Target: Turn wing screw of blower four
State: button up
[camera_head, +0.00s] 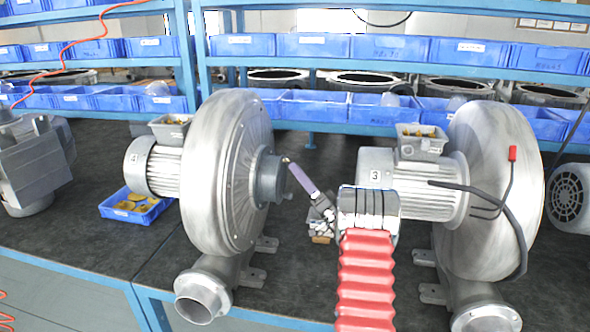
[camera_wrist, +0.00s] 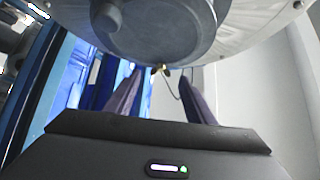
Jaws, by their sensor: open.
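The left blower (camera_head: 225,175) has a large round metal housing with a dark grey inlet collar (camera_head: 270,178) facing right. A tiny brass-coloured piece, seemingly the wing screw (camera_wrist: 160,68), shows at the collar's lower edge in the wrist view. My gripper (camera_head: 289,163) is beside the collar in the head view, with purple-grey fingers. In the wrist view my gripper (camera_wrist: 160,74) is open, one finger either side of the brass piece. I cannot tell whether the fingers touch it.
A second blower (camera_head: 490,150) with a black cable stands right of my arm. A blue tray (camera_head: 140,212) with yellow parts lies left of the left blower. Shelves with blue bins (camera_head: 400,50) run behind. Dark bench top (camera_head: 95,240) is clear at front left.

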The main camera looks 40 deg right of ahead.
jog(key=shift+x, duration=1.05)
jog(key=shift+c, duration=0.5)
jog(key=c, duration=1)
